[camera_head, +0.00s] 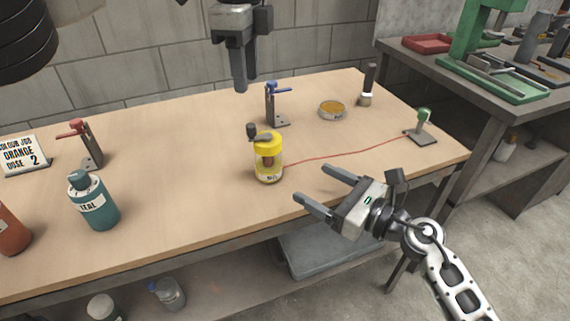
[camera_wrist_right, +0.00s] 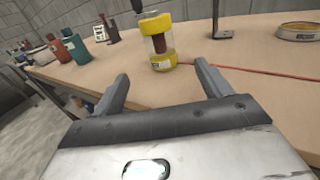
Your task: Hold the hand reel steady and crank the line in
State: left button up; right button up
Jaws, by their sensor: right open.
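The hand reel (camera_head: 268,165) stands upright near the front middle of the table, yellow at top and bottom with a clear middle. A dark crank knob (camera_head: 252,130) sits on top. A red line (camera_head: 345,153) runs from it along the table to the right. My left gripper (camera_head: 240,85) hangs above and behind the reel, fingers down, apart from it; its jaw gap is hidden. My right gripper (camera_head: 313,182) is open and empty at the table's front edge, to the right of the reel. In the right wrist view the reel (camera_wrist_right: 158,45) shows beyond and between the fingertips.
A green-topped stand (camera_head: 423,125) is at the line's right end. A blue-handled clamp (camera_head: 273,105) and a round tin (camera_head: 332,109) stand behind. A teal bottle (camera_head: 93,203), red-handled clamp (camera_head: 87,143) and sign (camera_head: 22,155) are left. Table between bottle and reel is clear.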

jog(key=x, duration=1.2)
jog(key=shift+w+a, duration=0.3)
jog(key=c, duration=1.1)
pick_arm(q)
jog(key=shift+o, duration=0.3)
jog(key=s+a+f+m+g+h, duration=0.1)
jog(key=s+f+g+h, duration=0.1)
jog(key=f, duration=0.5)
jog(key=shift+s+a+f+g, duration=0.15)
jog(key=shift+s+f+g, duration=0.15)
jog(key=shift+s+g, duration=0.4)
pick_arm(e)
jog(key=shift+c, duration=0.2)
pick_arm(q)
jog(key=n+t+h, duration=0.7)
jog(key=n+h, duration=0.1)
jog(key=h, duration=0.3)
send_near(251, 124)
jog(key=x, duration=1)
jog(key=shift+f, duration=0.2)
